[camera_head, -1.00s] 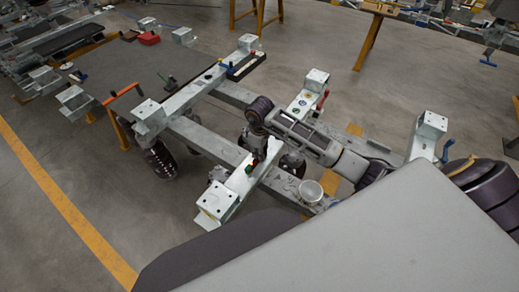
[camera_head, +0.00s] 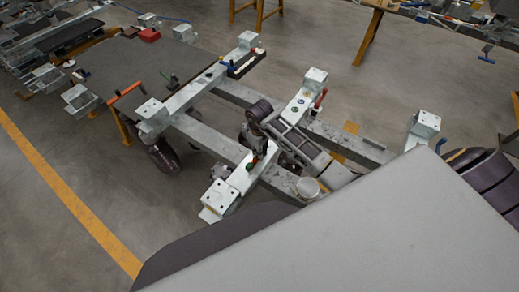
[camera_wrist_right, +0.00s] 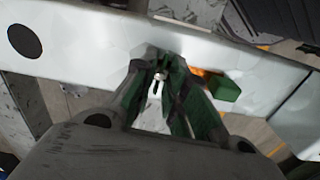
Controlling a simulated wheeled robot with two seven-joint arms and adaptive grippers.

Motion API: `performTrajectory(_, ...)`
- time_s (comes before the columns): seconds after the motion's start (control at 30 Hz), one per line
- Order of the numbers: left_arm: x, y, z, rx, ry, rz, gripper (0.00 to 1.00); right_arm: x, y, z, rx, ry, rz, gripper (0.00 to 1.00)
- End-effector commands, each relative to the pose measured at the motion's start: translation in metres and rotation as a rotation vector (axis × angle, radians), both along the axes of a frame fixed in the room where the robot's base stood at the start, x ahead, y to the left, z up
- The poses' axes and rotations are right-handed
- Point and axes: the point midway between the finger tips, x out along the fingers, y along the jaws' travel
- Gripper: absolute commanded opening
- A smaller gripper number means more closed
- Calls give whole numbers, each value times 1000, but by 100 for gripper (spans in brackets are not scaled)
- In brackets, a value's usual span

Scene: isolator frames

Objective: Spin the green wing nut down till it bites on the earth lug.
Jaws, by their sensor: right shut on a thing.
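My right gripper (camera_wrist_right: 159,72) is shut at a small metal stud on the pale steel crossbar in the right wrist view. The green wing nut is between its fingertips, mostly hidden by them; I cannot tell whether it touches the lug. In the head view my right gripper (camera_head: 255,152) is over the near crossbar (camera_head: 230,187), small and partly hidden by my wrist. The earth lug cannot be made out. My left gripper is not in view.
A green block (camera_wrist_right: 224,88) with an orange part is close beside the right finger in the wrist view. A red-handled clamp (camera_head: 320,97) is on the crossbar behind. Open floor lies left.

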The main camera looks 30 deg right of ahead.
Motion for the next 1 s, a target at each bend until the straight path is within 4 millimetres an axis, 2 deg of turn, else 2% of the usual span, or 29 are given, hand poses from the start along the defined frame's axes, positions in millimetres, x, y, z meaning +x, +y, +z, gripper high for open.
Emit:
performTrajectory(0.03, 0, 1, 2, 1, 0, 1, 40, 4, -2, 6, -2, -12, -7, 0)
performTrajectory(0.53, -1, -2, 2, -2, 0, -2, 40, 5, -2, 5, -2, -13, -11, 0)
performTrajectory(0.57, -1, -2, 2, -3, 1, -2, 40, 5, -2, 5, -2, -13, -11, 18)
performTrajectory(0.7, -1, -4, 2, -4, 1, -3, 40, 4, -1, 4, -1, -11, -10, 36)
performTrajectory(0.73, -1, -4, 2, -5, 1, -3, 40, 3, -1, 4, -2, -10, -10, 39)
performTrajectory(1.0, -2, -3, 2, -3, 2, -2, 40, 1, 0, 1, 0, -4, -9, 39)
